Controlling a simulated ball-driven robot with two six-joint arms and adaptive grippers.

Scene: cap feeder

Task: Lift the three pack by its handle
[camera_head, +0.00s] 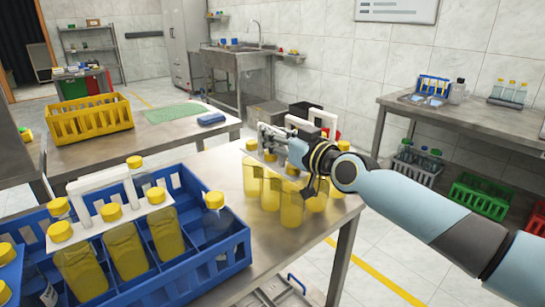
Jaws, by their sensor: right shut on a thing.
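My right gripper (285,150) comes in from the right and is shut at the top of a pack of yellow-capped bottles (291,205) with yellow liquid, most likely on its white handle. The fingers hide much of the grip and several caps. The bottles are upright at the right end of the steel table; I cannot tell whether their bases touch it. More such bottles and white handle parts (322,117) show close behind. Another three pack (125,248), with a white handle (100,180), sits in the blue crate (190,278). My left gripper is not in view.
Clear bottles (214,215) with yellow caps also stand in the blue crate. A yellow crate (90,118), a green mat (174,112) and a blue item (211,118) lie on the table behind. Bare steel (215,170) lies between the blue crate and the gripped pack.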

